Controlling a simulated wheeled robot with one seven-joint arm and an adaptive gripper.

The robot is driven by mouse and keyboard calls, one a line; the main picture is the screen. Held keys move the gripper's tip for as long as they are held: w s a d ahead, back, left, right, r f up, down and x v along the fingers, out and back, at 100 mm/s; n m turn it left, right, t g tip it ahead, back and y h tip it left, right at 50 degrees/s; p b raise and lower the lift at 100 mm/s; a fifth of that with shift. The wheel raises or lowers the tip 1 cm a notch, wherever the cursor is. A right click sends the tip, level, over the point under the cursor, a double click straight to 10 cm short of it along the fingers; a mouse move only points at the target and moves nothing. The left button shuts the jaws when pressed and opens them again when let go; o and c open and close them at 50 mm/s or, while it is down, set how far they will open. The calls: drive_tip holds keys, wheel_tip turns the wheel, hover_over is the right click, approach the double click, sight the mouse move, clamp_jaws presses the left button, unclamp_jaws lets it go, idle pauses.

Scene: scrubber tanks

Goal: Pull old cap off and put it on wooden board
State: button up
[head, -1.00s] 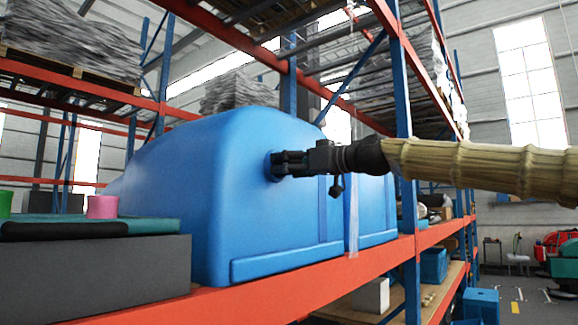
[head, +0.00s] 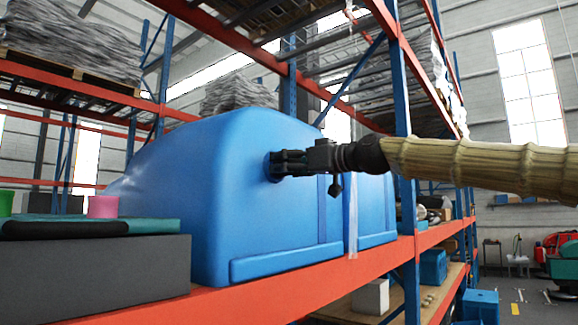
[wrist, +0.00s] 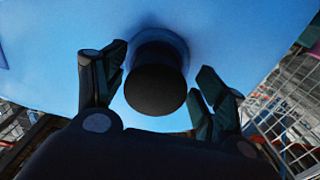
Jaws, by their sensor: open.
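The old cap (wrist: 156,88) is a round black piece on the blue tank's wall, in the middle of the wrist view. The blue tank (head: 215,200) sits on the red-beamed rack in the head view. My gripper (wrist: 158,85) is open, with one dark finger on each side of the cap and visible gaps between them and it. In the head view my gripper (head: 283,164) reaches the tank's side face from the right and hides the cap. I cannot make out a wooden board for the cap with certainty.
A grey block (head: 95,275) with a teal-and-black slab (head: 90,228) on it stands left of the tank. A pink cup (head: 102,206) and a green cup (head: 5,203) stand behind the slab. Blue rack posts (head: 408,200) rise right of the tank.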

drive_tip(key=shift+w+d, duration=0.15)
drive_tip(key=shift+d, duration=0.05)
drive_tip(key=shift+c, duration=0.5)
drive_tip(key=c, duration=1.4)
drive_tip(key=shift+o, duration=0.2)
drive_tip(key=shift+f, duration=0.1)
drive_tip(key=shift+d, duration=0.1)
drive_tip(key=shift+b+v, duration=0.5)
drive_tip(key=shift+v, duration=0.35)
drive_tip(key=shift+b+v, duration=0.35)
drive_tip(key=shift+v, duration=0.6)
